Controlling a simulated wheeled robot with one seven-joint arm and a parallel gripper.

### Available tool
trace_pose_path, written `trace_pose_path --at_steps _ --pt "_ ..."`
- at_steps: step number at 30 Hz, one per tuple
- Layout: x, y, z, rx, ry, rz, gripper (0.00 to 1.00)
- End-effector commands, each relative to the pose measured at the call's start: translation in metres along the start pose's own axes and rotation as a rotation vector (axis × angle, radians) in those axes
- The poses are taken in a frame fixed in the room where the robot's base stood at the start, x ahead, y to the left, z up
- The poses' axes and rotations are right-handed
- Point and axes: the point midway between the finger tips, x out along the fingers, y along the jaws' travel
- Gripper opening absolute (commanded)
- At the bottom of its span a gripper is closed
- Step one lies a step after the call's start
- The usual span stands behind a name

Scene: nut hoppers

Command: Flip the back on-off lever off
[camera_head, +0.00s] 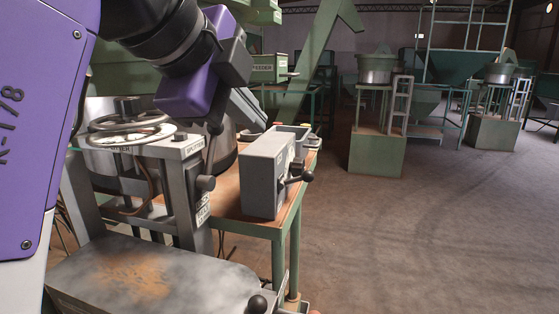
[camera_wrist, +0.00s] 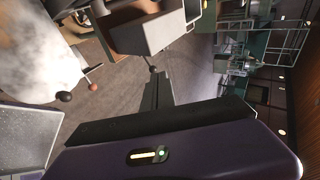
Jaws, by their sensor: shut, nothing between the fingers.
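A grey box (camera_head: 268,175) stands on the green-legged table. A dark lever with a black ball knob (camera_head: 307,176) sticks out of its right side. This looks like the back lever; its on or off position cannot be told. My gripper (camera_head: 258,120) is shut and empty, above and behind the box, apart from the lever in the head view. In the wrist view the shut fingers (camera_wrist: 156,88) point up toward the grey box (camera_wrist: 160,32). A small dark knob shows close by their tips; contact cannot be told. Another black-knobbed lever (camera_head: 258,304) is at the front.
A metal machine top (camera_head: 150,280) fills the front left. A handwheel (camera_head: 125,128) and a splitter post (camera_head: 190,150) stand behind it. A grey bin (camera_head: 290,133) sits behind the box. Open floor (camera_head: 430,230) lies to the right, with hopper stands beyond.

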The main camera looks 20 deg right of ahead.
Motion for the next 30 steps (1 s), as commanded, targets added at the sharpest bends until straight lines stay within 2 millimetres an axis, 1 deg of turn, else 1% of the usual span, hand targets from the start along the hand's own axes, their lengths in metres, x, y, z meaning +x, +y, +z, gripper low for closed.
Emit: trace_pose_path --at_steps 1,3,5,9,20,23,26,30 --pt "-0.001 0.009 -0.003 0.041 0.02 0.036 0.0" --pt "-0.002 0.019 -0.007 0.098 0.037 0.074 0.0" --pt "-0.002 0.023 -0.007 0.129 0.039 0.092 0.0" --pt "-0.002 0.024 -0.007 0.159 0.039 0.094 0.0" --pt "0.001 0.024 -0.007 0.158 0.038 0.093 0.0" --pt "0.01 0.024 -0.007 0.158 0.038 0.093 0.0" --pt "0.025 0.025 -0.008 0.157 0.04 0.094 0.0" --pt "0.051 0.028 -0.009 0.157 0.041 0.094 0.0"
